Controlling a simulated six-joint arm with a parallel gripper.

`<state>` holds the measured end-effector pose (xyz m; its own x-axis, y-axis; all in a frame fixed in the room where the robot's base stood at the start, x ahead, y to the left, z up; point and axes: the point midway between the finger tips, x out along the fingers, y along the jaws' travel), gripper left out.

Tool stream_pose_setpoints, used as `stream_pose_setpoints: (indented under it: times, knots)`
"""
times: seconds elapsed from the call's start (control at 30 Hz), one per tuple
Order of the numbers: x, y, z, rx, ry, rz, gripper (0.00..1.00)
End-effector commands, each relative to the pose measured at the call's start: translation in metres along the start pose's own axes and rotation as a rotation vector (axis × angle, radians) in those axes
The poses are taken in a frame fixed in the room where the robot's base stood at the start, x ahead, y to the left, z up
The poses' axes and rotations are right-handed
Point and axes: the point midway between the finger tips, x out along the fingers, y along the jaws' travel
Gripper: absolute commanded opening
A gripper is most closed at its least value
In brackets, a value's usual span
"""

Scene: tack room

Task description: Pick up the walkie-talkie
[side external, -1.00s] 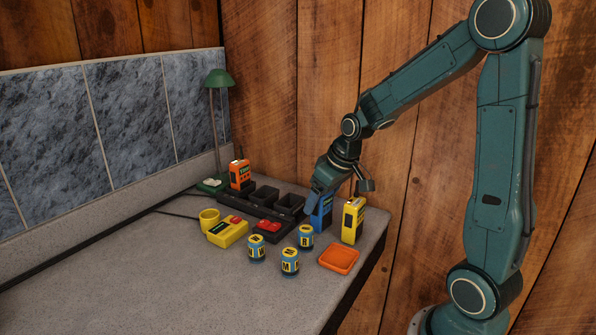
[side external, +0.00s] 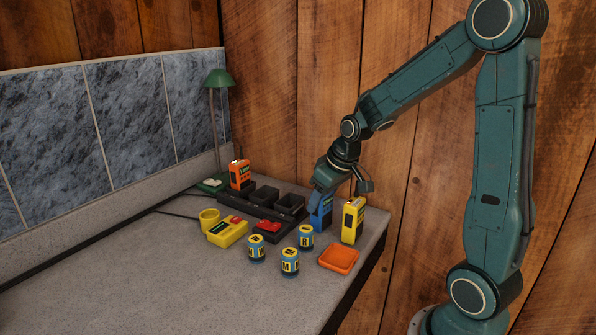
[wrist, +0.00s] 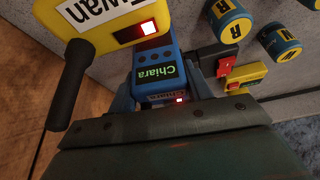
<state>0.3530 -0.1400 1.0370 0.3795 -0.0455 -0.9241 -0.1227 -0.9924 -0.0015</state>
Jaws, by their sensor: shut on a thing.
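A blue walkie-talkie labelled "Chiara" (wrist: 163,73) is between the two fingers of my gripper (wrist: 160,95) in the wrist view. My gripper (side external: 320,198) is shut on it from above. In the side view the blue walkie-talkie (side external: 322,217) is partly hidden by the fingers, and I cannot tell whether its base touches the table. A yellow walkie-talkie (side external: 353,222) stands upright close to its right; its label, partly cut off, ends in "wan" in the wrist view (wrist: 100,22). An orange walkie-talkie (side external: 240,175) sits at the far-left end of the black charger rack (side external: 253,212).
Several blue-and-yellow lettered cylinders (side external: 290,262) stand in front. An orange tray (side external: 339,260) lies near the table's right edge. The front-left table is clear.

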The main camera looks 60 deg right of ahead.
Motion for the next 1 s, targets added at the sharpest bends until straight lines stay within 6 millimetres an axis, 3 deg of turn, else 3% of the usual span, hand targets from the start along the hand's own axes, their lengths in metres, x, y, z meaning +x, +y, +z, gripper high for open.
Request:
stream_pose_setpoints:
  times: [0.33, 0.53, 0.77, 1.0]
  knots:
    - [-0.004, 0.0, -0.002, 0.0, 0.003, 0.001, 0.07]
    - [-0.019, 0.0, -0.009, -0.001, 0.006, 0.001, 0.07]
    - [-0.052, 0.0, -0.023, -0.002, 0.008, 0.003, 0.07]
    - [-0.101, 0.0, -0.043, -0.002, 0.008, 0.003, 0.07]
